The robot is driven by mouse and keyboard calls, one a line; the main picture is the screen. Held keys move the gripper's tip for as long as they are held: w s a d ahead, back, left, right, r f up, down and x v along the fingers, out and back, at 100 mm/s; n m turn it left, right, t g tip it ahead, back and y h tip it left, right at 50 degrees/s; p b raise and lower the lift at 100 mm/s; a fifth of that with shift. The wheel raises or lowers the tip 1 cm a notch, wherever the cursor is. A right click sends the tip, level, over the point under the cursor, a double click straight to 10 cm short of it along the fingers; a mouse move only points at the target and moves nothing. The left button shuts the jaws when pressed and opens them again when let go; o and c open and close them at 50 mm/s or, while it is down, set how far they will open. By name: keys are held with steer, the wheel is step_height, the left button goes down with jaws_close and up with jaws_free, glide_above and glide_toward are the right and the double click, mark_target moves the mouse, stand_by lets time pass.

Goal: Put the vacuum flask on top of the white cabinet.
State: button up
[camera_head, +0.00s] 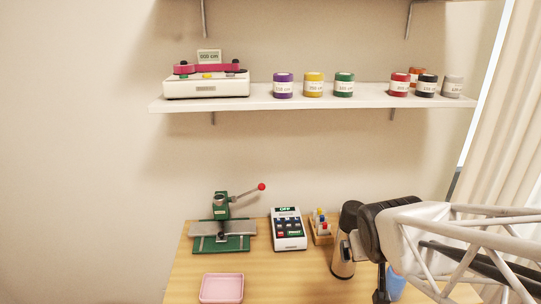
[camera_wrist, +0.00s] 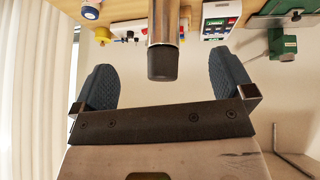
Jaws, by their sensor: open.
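The vacuum flask (camera_head: 343,265) stands upright on the wooden table, with a metallic body and a dark cap. In the wrist view its cap (camera_wrist: 162,62) points toward my palm and lies between the two fingers. My gripper (camera_wrist: 161,66) is open, with a visible gap on each side of the flask. In the head view my gripper (camera_head: 368,245) is beside the flask on its right and partly covers it. No white cabinet can be made out in either view.
A pink tray (camera_head: 221,288), a green press (camera_head: 222,230) with a red-knobbed lever, a keypad device (camera_head: 289,230) and a small wooden holder (camera_head: 321,228) share the table (camera_head: 275,285). A blue object (camera_head: 396,283) is partly behind my arm. A white shelf (camera_head: 250,104) with several jars hangs above.

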steer(key=s+a+r+g+y, duration=0.1)
steer(key=s+a+r+g, duration=0.3)
steer(key=s, duration=0.5)
steer(key=shift+s+a+r+y, duration=0.35)
steer(key=shift+a+r, duration=0.25)
steer(key=shift+a, duration=0.6)
